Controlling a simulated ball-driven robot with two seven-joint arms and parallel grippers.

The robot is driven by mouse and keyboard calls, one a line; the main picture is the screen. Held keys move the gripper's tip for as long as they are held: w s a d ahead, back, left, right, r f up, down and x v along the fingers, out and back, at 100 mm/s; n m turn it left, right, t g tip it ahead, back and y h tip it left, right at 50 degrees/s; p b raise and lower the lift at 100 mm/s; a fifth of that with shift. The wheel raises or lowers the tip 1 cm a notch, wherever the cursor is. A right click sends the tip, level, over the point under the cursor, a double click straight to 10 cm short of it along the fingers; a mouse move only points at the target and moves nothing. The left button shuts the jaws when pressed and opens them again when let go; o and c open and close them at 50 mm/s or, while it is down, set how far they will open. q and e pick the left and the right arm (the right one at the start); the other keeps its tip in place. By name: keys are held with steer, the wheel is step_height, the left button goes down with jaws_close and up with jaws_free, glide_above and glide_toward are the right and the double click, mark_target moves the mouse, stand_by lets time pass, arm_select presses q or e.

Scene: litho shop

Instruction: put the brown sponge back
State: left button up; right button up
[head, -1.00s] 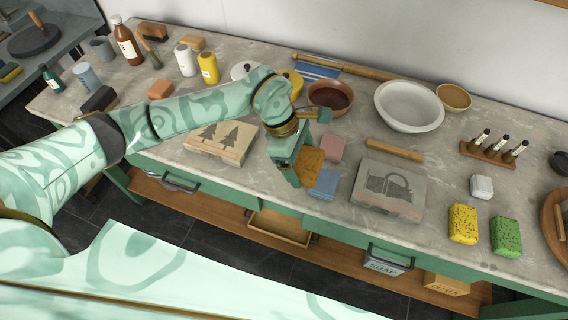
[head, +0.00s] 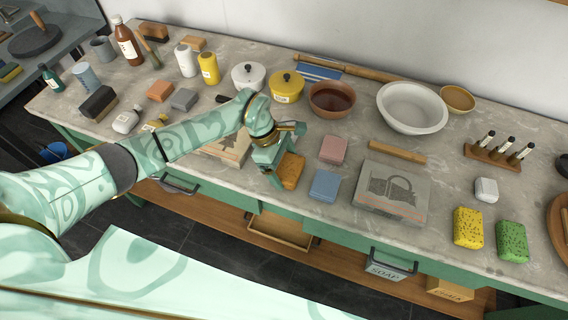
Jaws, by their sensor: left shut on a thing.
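The brown sponge (head: 292,170) is orange-brown and is at the front middle of the worktop in the head view. My left gripper (head: 281,168) is shut on it from the left, and the fingers hide part of its near side. I cannot tell whether the sponge touches the worktop. A pink block (head: 333,150) and a blue block (head: 325,185) lie to its right, with a gap between. My right gripper is not in view.
A printed stone (head: 390,193) lies to the right, beyond the blue block. A tree-printed block (head: 232,150) is partly behind my left arm. A brown bowl (head: 331,100) and yellow pot (head: 286,87) stand behind. Yellow (head: 468,227) and green (head: 512,241) sponges lie far right.

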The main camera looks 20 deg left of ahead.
arm_select(q)
steer(key=o, duration=0.8)
steer(key=shift+f, duration=0.1)
steer(key=shift+r, duration=0.3)
steer(key=p+v, duration=0.1)
steer(key=v, duration=1)
steer(key=shift+a+r, duration=0.15)
steer(key=shift+r, duration=0.2)
